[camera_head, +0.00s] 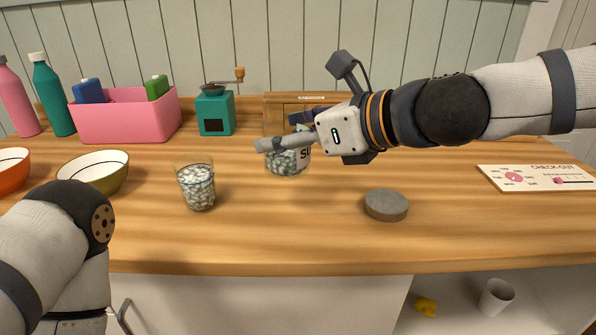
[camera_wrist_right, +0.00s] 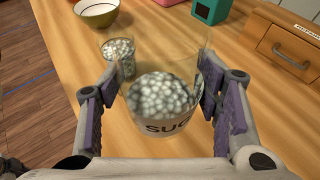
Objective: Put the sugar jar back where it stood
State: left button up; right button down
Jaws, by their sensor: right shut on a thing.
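The sugar jar (camera_head: 283,163) is a clear jar of grey-white lumps with a partly hidden "SU..." label. My right gripper (camera_head: 288,131) is shut on it, one finger on each side near its upper part. In the right wrist view the jar (camera_wrist_right: 162,97) stands between the purple finger pads, its top open with no lid on. It looks upright, at or just above the wooden counter; I cannot tell if it touches. A round grey disc (camera_head: 386,204), perhaps a lid, lies on the counter to the right. My left arm shows at lower left, but its gripper is out of view.
A glass of similar lumps (camera_head: 197,187) stands left of the jar. A green bowl (camera_head: 95,174), pink bin (camera_head: 125,118), teal grinder (camera_head: 215,112) and wooden drawer box (camera_head: 277,100) stand farther left and behind. A check-out card (camera_head: 540,178) lies at right. The front middle counter is clear.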

jog(key=w+f, duration=0.2)
jog(key=w+d+f+b, duration=0.1)
jog(key=w+f, duration=0.1)
jog(key=f, duration=0.1)
jog(key=shift+f, duration=0.15)
jog(key=f, duration=0.2)
jog(key=f+b, duration=0.1)
jog(key=f, duration=0.1)
jog(key=shift+w+d, duration=0.2)
jog(key=shift+w, duration=0.1)
jog(key=shift+r, duration=0.25)
jog(key=shift+f, duration=0.15)
jog(key=c, duration=0.5)
grip_release()
jog(key=shift+f, duration=0.1)
pick_arm(q)
jog(key=shift+g, duration=0.6)
jog(key=s+f, duration=0.3)
